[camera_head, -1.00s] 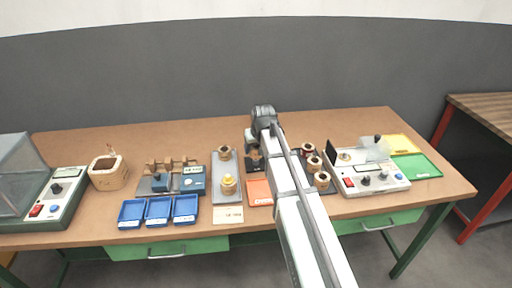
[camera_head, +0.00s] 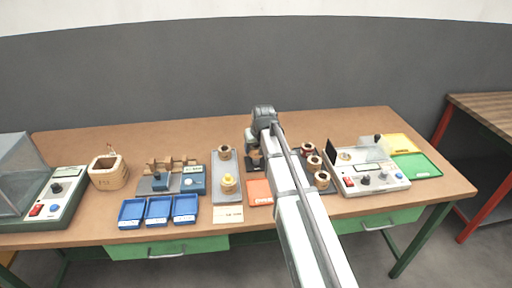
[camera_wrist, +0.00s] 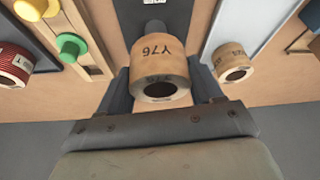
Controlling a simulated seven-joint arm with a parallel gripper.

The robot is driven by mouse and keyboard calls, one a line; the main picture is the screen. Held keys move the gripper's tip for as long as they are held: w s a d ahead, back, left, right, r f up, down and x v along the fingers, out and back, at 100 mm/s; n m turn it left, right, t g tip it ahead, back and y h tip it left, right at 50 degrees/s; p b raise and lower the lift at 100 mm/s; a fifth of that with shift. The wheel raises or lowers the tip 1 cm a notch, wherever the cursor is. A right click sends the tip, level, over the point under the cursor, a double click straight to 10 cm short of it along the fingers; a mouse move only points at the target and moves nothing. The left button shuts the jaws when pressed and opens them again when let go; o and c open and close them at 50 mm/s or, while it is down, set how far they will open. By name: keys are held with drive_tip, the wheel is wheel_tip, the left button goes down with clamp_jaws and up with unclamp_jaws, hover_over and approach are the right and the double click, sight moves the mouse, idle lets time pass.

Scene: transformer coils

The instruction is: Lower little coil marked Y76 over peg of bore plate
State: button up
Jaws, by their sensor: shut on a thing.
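The tan coil marked Y76 (camera_wrist: 158,65) is between the two fingers of my gripper (camera_wrist: 160,92), in the middle of the wrist view. Its label reads upside down there, and its dark-rimmed end with the open bore faces the camera. A short grey peg (camera_wrist: 155,27) shows just beyond the coil, over a dark plate (camera_wrist: 130,17) with a white label. This looks like the bore plate. I cannot tell whether the peg enters the coil. In the head view my arm hides most of this spot.
A green peg (camera_wrist: 70,46) and a red coil (camera_wrist: 14,65) are at the left of the wrist view. Another tan coil (camera_wrist: 232,62) stands close at the right. In the head view, blue trays (camera_head: 158,210) and an orange mat (camera_head: 259,193) lie near the front edge.

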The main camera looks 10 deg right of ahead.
drive_tip(key=shift+f, duration=0.55)
drive_tip(key=shift+f, duration=0.7)
drive_tip(key=shift+f, duration=0.75)
drive_tip(key=o, duration=1.2)
drive_tip(key=shift+o, duration=0.6)
drive_tip(key=shift+r, duration=4.4)
